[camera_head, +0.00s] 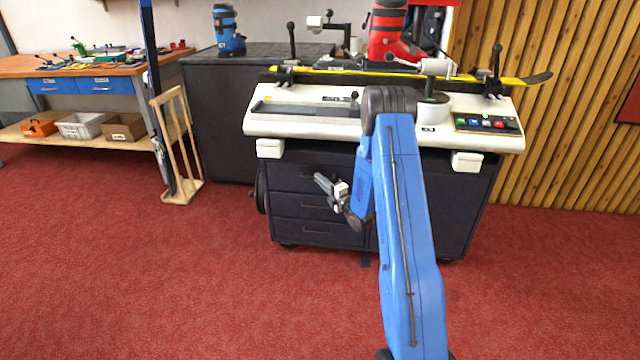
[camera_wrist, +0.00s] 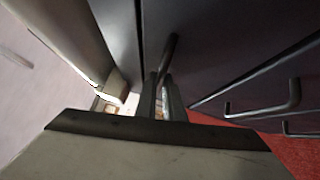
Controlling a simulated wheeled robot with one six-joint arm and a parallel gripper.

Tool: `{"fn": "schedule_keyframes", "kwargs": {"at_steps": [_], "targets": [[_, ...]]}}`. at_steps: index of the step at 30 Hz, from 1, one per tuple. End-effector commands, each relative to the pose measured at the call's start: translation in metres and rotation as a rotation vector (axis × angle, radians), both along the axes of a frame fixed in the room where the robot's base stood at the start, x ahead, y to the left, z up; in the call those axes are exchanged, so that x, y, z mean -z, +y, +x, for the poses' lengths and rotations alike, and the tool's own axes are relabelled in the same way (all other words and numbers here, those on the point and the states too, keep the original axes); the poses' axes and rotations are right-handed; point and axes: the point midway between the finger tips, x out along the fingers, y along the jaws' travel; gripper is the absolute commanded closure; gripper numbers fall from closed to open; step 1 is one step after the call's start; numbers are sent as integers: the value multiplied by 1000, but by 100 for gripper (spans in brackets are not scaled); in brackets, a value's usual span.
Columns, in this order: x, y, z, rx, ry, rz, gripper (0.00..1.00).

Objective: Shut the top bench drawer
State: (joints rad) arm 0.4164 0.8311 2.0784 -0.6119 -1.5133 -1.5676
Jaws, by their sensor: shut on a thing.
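The bench's top drawer (camera_head: 290,177) is the uppermost of three dark drawers under the white machine in the head view. My gripper (camera_head: 322,180) is at its front, with the wrist to the right. In the wrist view the two fingers (camera_wrist: 161,97) are shut around a dark bar handle (camera_wrist: 169,52) on the dark drawer front (camera_wrist: 205,40). The fingers hide part of the handle. I cannot tell from these views how far the drawer stands out from the bench.
The middle drawer (camera_head: 290,205) and bottom drawer (camera_head: 292,233) lie below; their handles (camera_wrist: 292,98) show in the wrist view. A white machine top (camera_head: 340,120) overhangs the drawers. A wooden rack (camera_head: 180,150) stands left. Red carpet (camera_head: 200,290) is clear in front.

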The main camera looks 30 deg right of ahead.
Motion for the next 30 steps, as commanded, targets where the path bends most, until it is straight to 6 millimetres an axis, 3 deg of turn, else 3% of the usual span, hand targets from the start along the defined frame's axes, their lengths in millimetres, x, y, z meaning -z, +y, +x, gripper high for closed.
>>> {"fn": "schedule_keyframes", "kwargs": {"at_steps": [2,3,5,17,23,30], "targets": [[0,-3,1,6,0,-1,100],[0,-3,1,6,0,-1,84],[0,-3,1,6,0,-1,73],[1,-3,-5,3,0,-2,73],[5,-9,-33,5,2,0,73],[12,-19,-80,5,2,0,73]]}}
